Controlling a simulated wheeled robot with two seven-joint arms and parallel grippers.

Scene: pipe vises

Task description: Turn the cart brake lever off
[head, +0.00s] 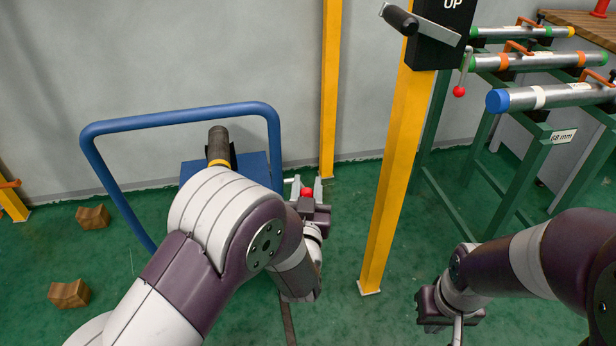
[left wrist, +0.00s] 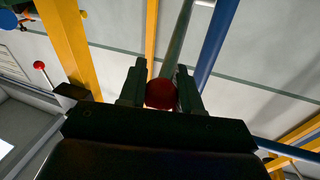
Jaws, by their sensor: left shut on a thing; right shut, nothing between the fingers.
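The brake lever's red ball knob (head: 307,192) shows in the head view beside the blue cart (head: 195,168). My left gripper (head: 307,188) is shut on this knob. In the left wrist view the red knob (left wrist: 160,93) sits between the two fingers (left wrist: 161,88), with a grey-green rod (left wrist: 178,40) running up from it. Much of the lever and the cart is hidden by my left arm in the head view. My right gripper (head: 450,325) is shut and empty, low at the right, above the green floor.
The cart's blue push handle (head: 180,116) arches beside my left arm, and a dark pipe (head: 218,144) lies on the cart. A yellow post (head: 393,180) stands between my grippers, with a crank and another red-knobbed lever (head: 459,90). A green pipe rack (head: 530,160) stands right. Wooden blocks (head: 69,293) lie left.

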